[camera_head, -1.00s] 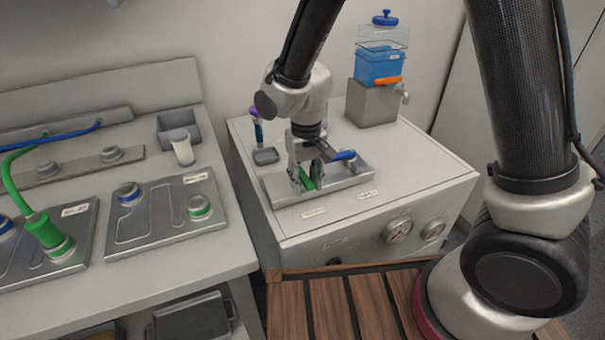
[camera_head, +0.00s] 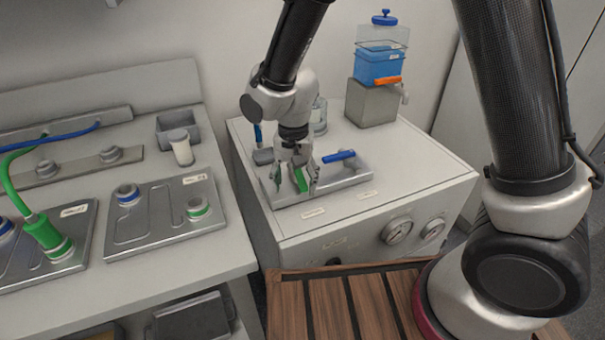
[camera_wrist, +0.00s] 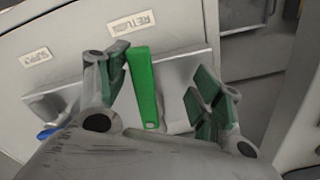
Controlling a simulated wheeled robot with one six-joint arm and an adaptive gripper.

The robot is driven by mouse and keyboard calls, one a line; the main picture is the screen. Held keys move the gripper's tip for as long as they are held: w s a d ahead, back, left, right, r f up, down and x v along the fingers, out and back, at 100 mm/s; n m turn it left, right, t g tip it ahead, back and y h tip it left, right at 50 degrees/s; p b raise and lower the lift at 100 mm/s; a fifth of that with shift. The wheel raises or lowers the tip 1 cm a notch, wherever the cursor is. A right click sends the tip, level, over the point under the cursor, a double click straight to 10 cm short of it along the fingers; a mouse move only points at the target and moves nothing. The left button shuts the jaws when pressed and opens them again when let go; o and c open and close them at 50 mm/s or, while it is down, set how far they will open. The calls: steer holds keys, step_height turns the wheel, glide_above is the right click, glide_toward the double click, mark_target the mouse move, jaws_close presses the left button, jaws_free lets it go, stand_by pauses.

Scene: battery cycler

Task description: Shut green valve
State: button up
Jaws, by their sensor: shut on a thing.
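The green valve handle (camera_head: 300,180) is a flat lever on the metal valve plate (camera_head: 345,178) on the grey cabinet. In the wrist view the green handle (camera_wrist: 145,85) stands between the two fingers, nearer the left one. My gripper (camera_head: 301,186) points down and is shut on this handle; its fingers (camera_wrist: 162,72) also show in the wrist view, with green-grey pads. The valve's pivot is largely hidden by the gripper.
A blue valve handle (camera_head: 339,156) lies right of my gripper on the same plate. A blue-filled tank (camera_head: 380,66) stands on a grey block (camera_head: 371,103) behind. The cabinet top to the right is clear.

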steer(key=shift+o, duration=0.3)
steer(key=shift+a+r, duration=0.1)
steer(key=shift+a, duration=0.2)
steer(key=shift+o, duration=0.5)
steer(key=shift+w+a+m, duration=0.2)
steer(key=shift+a+m, duration=0.15)
steer(key=shift+m, duration=0.45)
steer(key=shift+o, duration=0.2)
steer(key=m, duration=0.1)
steer(key=a+m, duration=0.1)
steer(key=m, duration=0.1)
steer(key=shift+w+a, duration=0.25)
steer(key=shift+w, duration=0.05)
steer(key=shift+w+a+m, duration=0.2)
steer(key=shift+a+m, duration=0.05)
steer(key=shift+m, duration=0.75)
steer(key=shift+c, duration=0.2)
